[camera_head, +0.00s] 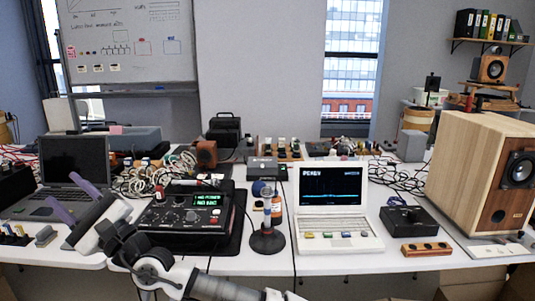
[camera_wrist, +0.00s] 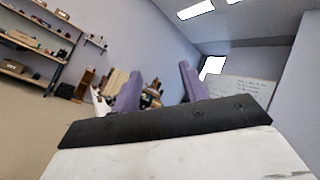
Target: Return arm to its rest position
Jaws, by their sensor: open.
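My gripper (camera_head: 74,200) is at the left of the head view, above the front left of the table, tilted up and to the left. Its two purple fingers are spread apart with nothing between them. My white and dark arm reaches it from the bottom middle. In the wrist view my gripper (camera_wrist: 160,88) points across the room, with shelves, wall and ceiling lights beyond it. The fingers overlap the open laptop (camera_head: 75,160) in the head view; whether they touch it cannot be told.
A black device with a green display (camera_head: 188,215) sits right of my gripper. A microphone stand (camera_head: 267,238), a white computer (camera_head: 332,205), a black box (camera_head: 410,220) and a large wooden speaker (camera_head: 465,165) stand farther right. Cables clutter the table's back. Free room lies above the table.

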